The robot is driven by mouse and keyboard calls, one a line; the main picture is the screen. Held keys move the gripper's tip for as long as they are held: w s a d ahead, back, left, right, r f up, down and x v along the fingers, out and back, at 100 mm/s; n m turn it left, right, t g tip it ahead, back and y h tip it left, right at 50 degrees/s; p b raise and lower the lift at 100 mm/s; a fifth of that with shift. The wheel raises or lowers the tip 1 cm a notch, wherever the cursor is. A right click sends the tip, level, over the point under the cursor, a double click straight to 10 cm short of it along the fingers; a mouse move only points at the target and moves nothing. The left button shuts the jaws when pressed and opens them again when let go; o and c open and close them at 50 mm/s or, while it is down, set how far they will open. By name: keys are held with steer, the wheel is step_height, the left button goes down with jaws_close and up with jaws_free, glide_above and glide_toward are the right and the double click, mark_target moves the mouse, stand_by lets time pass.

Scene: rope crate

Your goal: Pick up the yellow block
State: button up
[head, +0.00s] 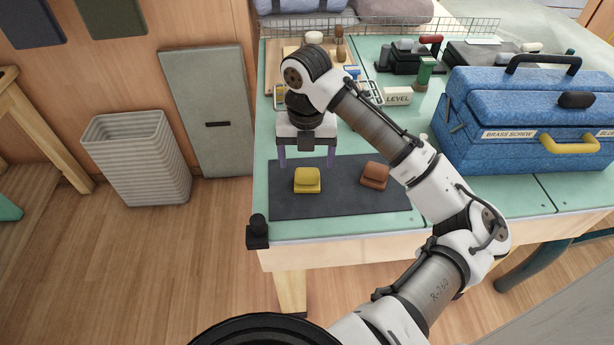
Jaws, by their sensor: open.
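The yellow block (307,181) lies on a dark grey mat (340,203) near the front left of the green workbench. My gripper (306,164) is open and points down. Its two fingers show to the left and right of the block's upper part, seemingly just above or behind it. I cannot tell the exact height or whether they touch it. A brown block (375,175) lies on the same mat to the right of the yellow one, apart from it.
A blue toolbox (528,115) stands at the right of the green workbench (330,229). A black clamp-like piece (257,231) is at the front left corner. A pale bin (138,160) stands on the floor.

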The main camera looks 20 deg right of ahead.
mark_target(307, 170)
steer(key=shift+d+f+p, duration=0.15)
steer(key=shift+f+p, duration=0.65)
steer(key=shift+f, duration=2.45)
steer(key=c, duration=1.1)
steer(key=shift+r, duration=0.1)
step_height(307, 170, up, 20)
steer(key=b, duration=0.1)
steer(key=o, duration=0.5)
steer(key=c, duration=0.4)
